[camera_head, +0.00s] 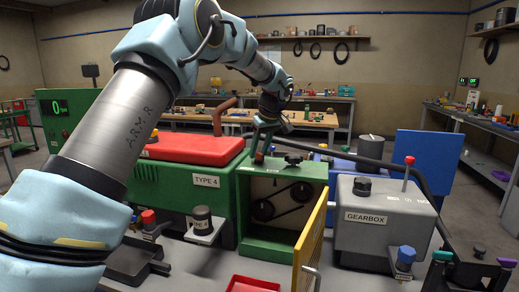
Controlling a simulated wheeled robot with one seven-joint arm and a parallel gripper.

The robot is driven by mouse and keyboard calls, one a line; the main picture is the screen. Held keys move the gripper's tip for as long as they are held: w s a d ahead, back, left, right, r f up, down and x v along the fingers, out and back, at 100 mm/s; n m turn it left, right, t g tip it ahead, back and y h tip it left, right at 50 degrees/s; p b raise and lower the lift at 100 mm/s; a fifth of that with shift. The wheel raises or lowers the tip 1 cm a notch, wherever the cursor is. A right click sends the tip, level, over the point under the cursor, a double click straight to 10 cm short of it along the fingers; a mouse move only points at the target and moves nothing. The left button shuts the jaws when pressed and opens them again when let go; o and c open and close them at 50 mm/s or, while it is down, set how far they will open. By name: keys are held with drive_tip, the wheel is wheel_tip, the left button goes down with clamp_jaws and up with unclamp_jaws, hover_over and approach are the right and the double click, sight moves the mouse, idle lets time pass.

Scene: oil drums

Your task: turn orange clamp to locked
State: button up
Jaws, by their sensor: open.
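A small orange-red piece (259,157) stands on top of the green housing (285,172), at the fingertips of my gripper (263,147). It may be the orange clamp, but it is partly hidden and too small to read its position. My gripper reaches down from above, open, with its fingers close to this piece. I cannot tell whether they touch it. A black knob (293,160) sits on the same housing top, just right of the gripper.
The housing's yellow door (310,243) stands open toward me, showing black pulleys. A grey gearbox (388,220) stands right, a green machine with a red cover (190,147) left. A red tray (253,284) lies in front.

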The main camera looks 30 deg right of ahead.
drive_tip(key=shift+c, duration=0.2)
clamp_jaws()
idle(0.3)
drive_tip(key=shift+m, duration=0.3)
drive_tip(key=shift+a+f+m+h+b, duration=0.1)
drive_tip(key=shift+m+h+b, duration=0.4)
drive_tip(key=shift+m+b, duration=0.4)
drive_tip(key=m+h, duration=0.1)
drive_tip(key=m, duration=0.2)
drive_tip(key=shift+w+a+m, duration=0.1)
drive_tip(key=shift+m, duration=0.2)
drive_tip(key=m+h, duration=0.1)
drive_tip(key=m, duration=0.1)
drive_tip(key=m+g+h+p, duration=0.1)
drive_tip(key=m, duration=0.1)
drive_tip(key=shift+r+m, duration=0.2)
drive_tip(key=shift+m, duration=0.1)
drive_tip(key=shift+m+g+h+p, duration=0.3)
drive_tip(key=shift+m+g+p, duration=0.45)
drive_tip(key=shift+m, duration=0.85)
drive_tip(key=shift+f, duration=0.1)
